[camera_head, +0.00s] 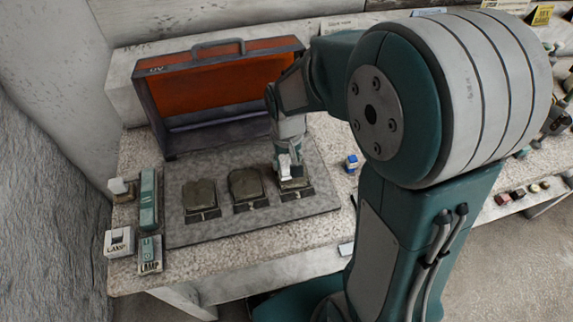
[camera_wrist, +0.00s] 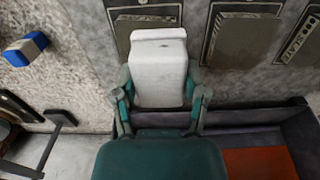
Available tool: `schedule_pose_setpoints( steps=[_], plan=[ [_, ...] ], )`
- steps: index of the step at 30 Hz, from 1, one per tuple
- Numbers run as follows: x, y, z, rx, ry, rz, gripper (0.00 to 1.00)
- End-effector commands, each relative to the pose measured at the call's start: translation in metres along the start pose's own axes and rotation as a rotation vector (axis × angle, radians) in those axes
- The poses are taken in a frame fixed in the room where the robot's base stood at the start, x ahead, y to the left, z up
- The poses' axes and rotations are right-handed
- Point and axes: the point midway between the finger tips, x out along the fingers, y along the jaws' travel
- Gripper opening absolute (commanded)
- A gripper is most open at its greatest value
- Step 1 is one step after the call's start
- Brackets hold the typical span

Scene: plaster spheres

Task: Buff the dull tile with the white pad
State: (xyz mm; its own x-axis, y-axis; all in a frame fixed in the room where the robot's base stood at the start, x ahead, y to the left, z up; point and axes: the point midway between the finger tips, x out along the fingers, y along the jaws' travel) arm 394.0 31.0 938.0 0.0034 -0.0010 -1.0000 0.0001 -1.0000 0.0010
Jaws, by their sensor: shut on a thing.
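My gripper (camera_head: 289,152) is shut on the white pad (camera_wrist: 158,68). Its two fingers (camera_wrist: 160,82) grip the pad's sides in the wrist view. In the head view the pad (camera_head: 284,166) is a small pale patch at the rightmost of three dark tiles. That right tile (camera_head: 297,184) is partly hidden by the gripper and pad. The middle tile (camera_head: 246,184) and left tile (camera_head: 200,194) lie in a row beside it, each with a label plate. I cannot tell which tile is dull, nor whether the pad touches the right tile.
The tiles lie on a grey mat (camera_head: 183,235) on a speckled bench. An open orange-lined case (camera_head: 225,75) stands behind. A teal lamp (camera_head: 149,200), a white lamp box (camera_head: 119,241) and a white-capped item (camera_head: 120,187) stand left. A blue-and-white block (camera_head: 352,162) lies right of the mat.

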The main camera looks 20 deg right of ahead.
Motion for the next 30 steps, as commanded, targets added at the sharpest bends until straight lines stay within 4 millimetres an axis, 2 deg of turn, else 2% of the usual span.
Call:
schedule_pose_setpoints(
  steps=[8, 21, 30],
  plan=[
    [-0.002, 0.000, 0.000, 0.000, 0.000, 0.000, 0.04],
    [-0.040, 0.000, 0.000, 0.000, 0.000, 0.000, 0.04],
    [-0.041, 0.000, 0.000, 0.000, -0.001, 0.000, 0.04]
  ],
)
